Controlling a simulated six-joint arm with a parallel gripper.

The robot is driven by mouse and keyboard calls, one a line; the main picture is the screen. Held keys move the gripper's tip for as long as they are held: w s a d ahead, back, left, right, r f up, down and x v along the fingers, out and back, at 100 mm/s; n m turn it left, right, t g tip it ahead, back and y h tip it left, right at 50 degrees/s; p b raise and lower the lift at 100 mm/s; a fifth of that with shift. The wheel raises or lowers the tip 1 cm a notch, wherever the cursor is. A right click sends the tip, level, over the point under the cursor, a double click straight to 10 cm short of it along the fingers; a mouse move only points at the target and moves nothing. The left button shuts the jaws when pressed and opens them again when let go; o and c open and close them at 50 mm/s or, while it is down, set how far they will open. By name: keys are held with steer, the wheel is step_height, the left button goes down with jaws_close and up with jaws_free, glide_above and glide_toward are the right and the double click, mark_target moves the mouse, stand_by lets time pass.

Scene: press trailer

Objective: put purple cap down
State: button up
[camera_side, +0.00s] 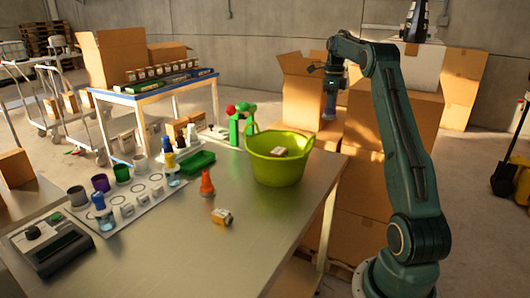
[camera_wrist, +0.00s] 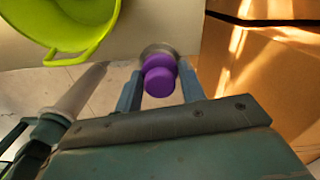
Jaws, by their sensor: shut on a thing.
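My gripper (camera_wrist: 160,84) is shut on a purple cap (camera_wrist: 159,75), which sits between the two fingers in the wrist view. A grey rounded rim shows just behind the cap; I cannot tell what it belongs to. In the side view my gripper (camera_side: 331,92) hangs pointing down, to the right of the table and in front of the cardboard boxes. A dim bluish-purple shape shows at its lower end, too small to make out clearly. A purple cup (camera_side: 101,183) stands among other coloured cups at the table's left.
A lime-green tub (camera_side: 279,160) with a small box in it stands near the table's right edge; it also shows in the wrist view (camera_wrist: 62,22). An orange bottle (camera_side: 207,184), a small box lying on the table (camera_side: 222,216) and a green tray (camera_side: 198,162) are nearby. The table front is clear.

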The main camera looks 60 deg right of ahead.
step_height(320, 180, down, 18)
steer(key=shift+f, duration=0.15)
stand_by(0.8)
steer(key=shift+f, duration=0.15)
steer(key=o, duration=1)
steer(key=shift+o, duration=0.2)
step_height(320, 180, up, 12)
stand_by(0.5)
steer(key=shift+r, duration=0.2)
